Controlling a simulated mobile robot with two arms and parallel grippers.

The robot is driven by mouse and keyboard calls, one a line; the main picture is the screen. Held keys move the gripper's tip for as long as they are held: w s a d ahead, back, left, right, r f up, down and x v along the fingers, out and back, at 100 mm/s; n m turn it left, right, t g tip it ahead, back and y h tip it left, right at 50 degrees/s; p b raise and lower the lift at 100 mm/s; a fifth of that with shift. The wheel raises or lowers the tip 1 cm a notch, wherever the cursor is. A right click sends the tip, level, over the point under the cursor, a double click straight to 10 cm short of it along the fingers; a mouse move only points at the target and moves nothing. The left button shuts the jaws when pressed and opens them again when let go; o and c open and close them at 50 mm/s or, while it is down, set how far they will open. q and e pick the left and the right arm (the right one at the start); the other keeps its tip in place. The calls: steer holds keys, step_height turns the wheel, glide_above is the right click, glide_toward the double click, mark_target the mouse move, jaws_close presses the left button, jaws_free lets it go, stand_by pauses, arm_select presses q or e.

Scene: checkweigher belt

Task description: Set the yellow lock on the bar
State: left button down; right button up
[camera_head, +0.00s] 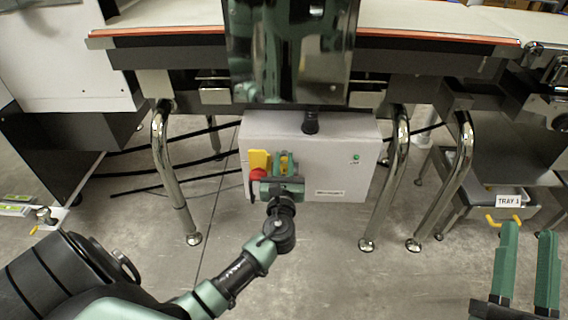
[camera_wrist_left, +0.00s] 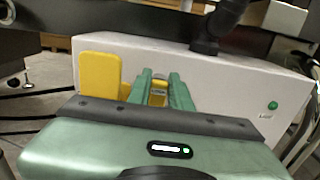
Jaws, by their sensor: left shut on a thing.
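My left gripper (camera_head: 284,164) is in front of the grey control box (camera_head: 328,160) under the belt. It also shows in the left wrist view (camera_wrist_left: 160,80), shut on a small yellow thing, apparently the yellow lock (camera_wrist_left: 158,98), mostly hidden between the fingers. A yellow plate (camera_head: 259,159) with a red knob (camera_head: 257,175) is on the box just left of the gripper; the plate also shows in the left wrist view (camera_wrist_left: 99,75). I cannot make out the bar. My right gripper (camera_head: 530,232) is open at the lower right.
A yellow hooked piece (camera_head: 503,220) shows by the right gripper's left fingertip; I cannot tell what it belongs to. A tray labelled TRAY 3 (camera_head: 508,200) stands behind it. Chrome legs (camera_head: 172,170) and (camera_head: 389,180) flank the box. A green light (camera_head: 356,157) is on the box.

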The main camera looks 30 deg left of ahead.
arm_select(q)
steer(key=shift+r, duration=0.1)
arm_select(e)
steer(key=shift+w+f, duration=0.1)
steer(key=shift+f, duration=0.05)
arm_select(q)
steer(key=shift+w, duration=0.15)
arm_select(e)
steer(key=shift+w+f+g, duration=0.35)
steer(key=shift+f+g, duration=0.25)
steer(key=shift+f, duration=0.1)
steer(key=shift+h, duration=0.4)
